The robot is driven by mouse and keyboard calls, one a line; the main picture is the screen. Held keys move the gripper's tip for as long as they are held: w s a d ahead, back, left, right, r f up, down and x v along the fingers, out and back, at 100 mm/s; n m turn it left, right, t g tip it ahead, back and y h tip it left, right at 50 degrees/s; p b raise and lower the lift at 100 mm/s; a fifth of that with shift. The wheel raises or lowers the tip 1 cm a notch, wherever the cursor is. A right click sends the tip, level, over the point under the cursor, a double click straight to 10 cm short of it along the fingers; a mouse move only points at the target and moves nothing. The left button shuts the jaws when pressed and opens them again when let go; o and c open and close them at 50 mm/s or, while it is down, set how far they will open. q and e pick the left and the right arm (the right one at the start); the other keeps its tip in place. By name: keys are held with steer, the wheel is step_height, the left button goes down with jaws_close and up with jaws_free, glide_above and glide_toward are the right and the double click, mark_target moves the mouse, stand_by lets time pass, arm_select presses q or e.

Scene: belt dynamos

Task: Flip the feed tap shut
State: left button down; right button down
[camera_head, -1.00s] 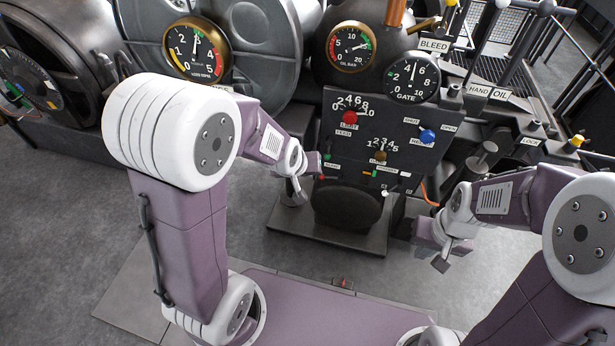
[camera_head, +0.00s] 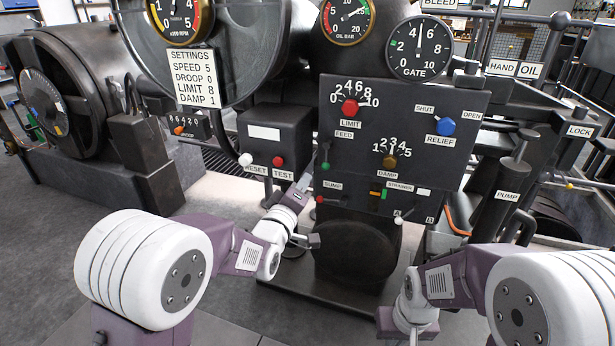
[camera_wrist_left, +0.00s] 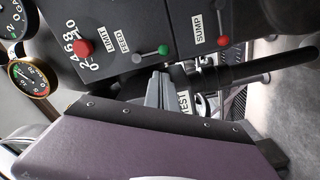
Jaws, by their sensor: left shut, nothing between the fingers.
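The feed tap (camera_head: 325,158) is a short lever with a green knob at the left edge of the dark control panel. It hangs down below the FEED label (camera_head: 344,135). In the left wrist view the green-knobbed feed tap (camera_wrist_left: 162,50) lies just beyond my fingertips, with a small visible gap. My left gripper (camera_head: 304,182) is shut and empty, left of and slightly below the knob; its grey fingers (camera_wrist_left: 158,82) are together in the wrist view. My right gripper (camera_head: 387,321) is low in front of the panel; its fingers are not clear.
The red-knobbed sump lever (camera_head: 320,199) is close below the feed tap. A box with RESET and TEST controls (camera_head: 275,140) stands to the left.

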mark_target(326, 157)
arm_select(q)
steer(key=shift+r, duration=0.1)
steer(key=x, duration=1)
steer(key=shift+b, duration=0.3)
